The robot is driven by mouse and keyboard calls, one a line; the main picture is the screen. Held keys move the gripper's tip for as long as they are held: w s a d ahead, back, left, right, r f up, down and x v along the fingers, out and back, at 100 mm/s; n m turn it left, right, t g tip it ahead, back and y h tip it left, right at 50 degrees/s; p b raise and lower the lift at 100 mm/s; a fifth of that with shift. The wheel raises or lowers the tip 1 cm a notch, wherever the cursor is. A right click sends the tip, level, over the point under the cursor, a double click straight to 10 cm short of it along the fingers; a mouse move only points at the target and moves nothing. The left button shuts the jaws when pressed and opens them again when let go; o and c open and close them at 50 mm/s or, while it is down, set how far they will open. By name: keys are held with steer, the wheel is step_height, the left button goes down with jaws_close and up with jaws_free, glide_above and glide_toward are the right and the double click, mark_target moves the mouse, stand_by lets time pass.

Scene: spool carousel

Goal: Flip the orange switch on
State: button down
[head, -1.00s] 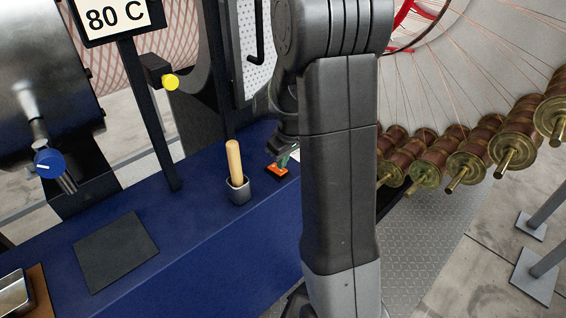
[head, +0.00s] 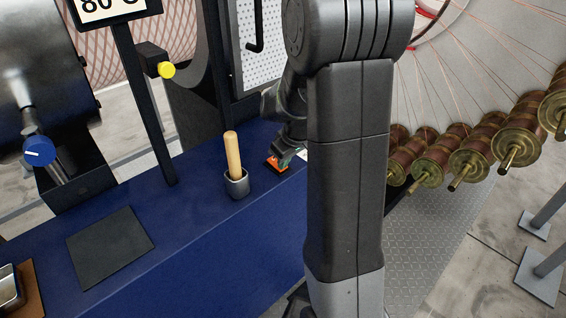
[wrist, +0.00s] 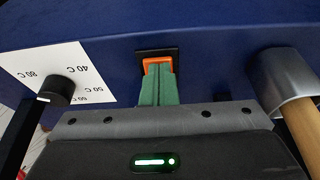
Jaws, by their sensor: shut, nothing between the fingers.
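The orange switch (head: 277,165) sits on a black plate on the blue bench top. In the wrist view the orange switch (wrist: 158,62) shows just beyond my fingertips, with its black plate around it. My gripper (wrist: 156,76) is shut and empty, its green fingers together at the switch. The fingers overlap the switch's near side, so I cannot tell whether they touch it or which way it is tipped. In the head view my gripper (head: 290,157) is right beside the switch, partly hidden behind my arm.
A grey cup with a wooden-handled tool (head: 234,156) stands left of the switch; its handle also shows in the wrist view (wrist: 303,125). A temperature card (wrist: 62,66) with a black knob (wrist: 56,89) lies on the other side. Copper spools (head: 470,158) hang at right.

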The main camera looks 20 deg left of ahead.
steer(key=shift+r, duration=0.1)
steer(key=shift+r+p, duration=0.5)
steer(key=shift+r, duration=0.3)
steer(key=shift+r+p, duration=0.3)
steer(key=shift+r, duration=0.1)
steer(key=d+p+v, duration=0.1)
steer(key=v, duration=1.2)
steer(key=shift+s+f, duration=0.2)
steer(key=shift+s, duration=0.05)
steer(key=shift+a+f, duration=0.1)
steer(key=shift+f, duration=0.05)
